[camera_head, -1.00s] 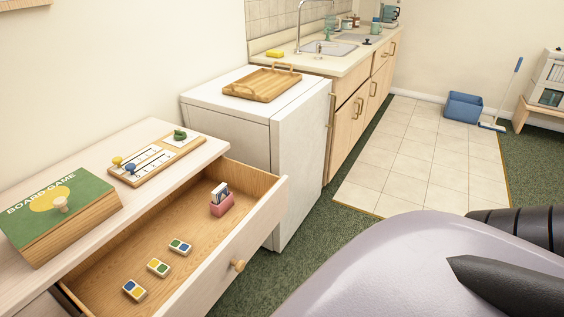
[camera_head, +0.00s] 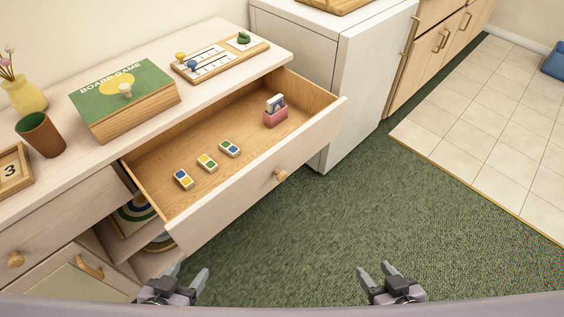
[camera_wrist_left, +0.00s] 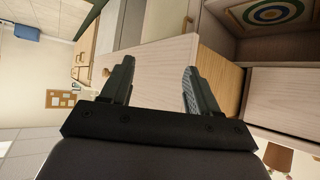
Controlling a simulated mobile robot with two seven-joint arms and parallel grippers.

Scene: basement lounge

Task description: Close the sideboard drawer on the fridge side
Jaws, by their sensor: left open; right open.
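The sideboard drawer on the fridge side (camera_head: 262,186) stands pulled well out, with a round wooden knob (camera_head: 281,176) on its front. Inside lie several small colored tiles (camera_head: 207,162) and a pink holder with cards (camera_head: 275,111). My left gripper (camera_head: 187,278) is open and empty, low in front of the sideboard, apart from the drawer. In the left wrist view the pale drawer front (camera_wrist_left: 150,62) shows beyond the open fingers (camera_wrist_left: 158,88). My right gripper (camera_head: 377,272) is open and empty above the green carpet, right of the drawer.
The white fridge (camera_head: 370,90) stands right beside the sideboard. On the sideboard top (camera_head: 75,148) are a board game box (camera_head: 125,95), a game board (camera_head: 220,60), a brown cup (camera_head: 41,135) and a yellow vase (camera_head: 24,96). Green carpet (camera_head: 330,225) before the drawer is clear.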

